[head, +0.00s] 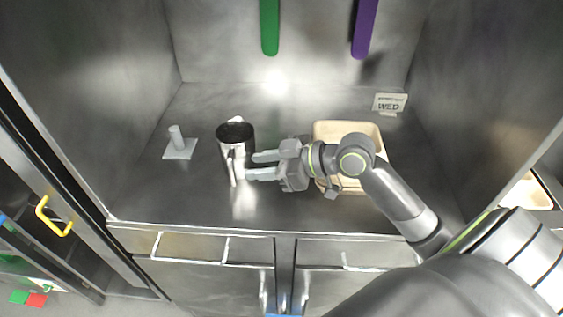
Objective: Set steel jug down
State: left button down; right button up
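A steel jug (237,152) with a dark open top is upright left of the middle of the steel counter (200,205). It appears to stand on the counter, though its base is partly lost in reflections. My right gripper (253,165) comes in from the right with its two grey fingers pointing left. The fingers are apart with a gap between them. Their tips are at the jug's right side; I cannot tell whether they touch it. My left gripper is not in view.
A beige tray (325,130) lies behind and under my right arm. A small grey stand with a peg (179,150) is left of the jug. Steel walls close the sides and back; front-left counter is clear.

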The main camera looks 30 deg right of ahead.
jog(key=shift+v, duration=2.35)
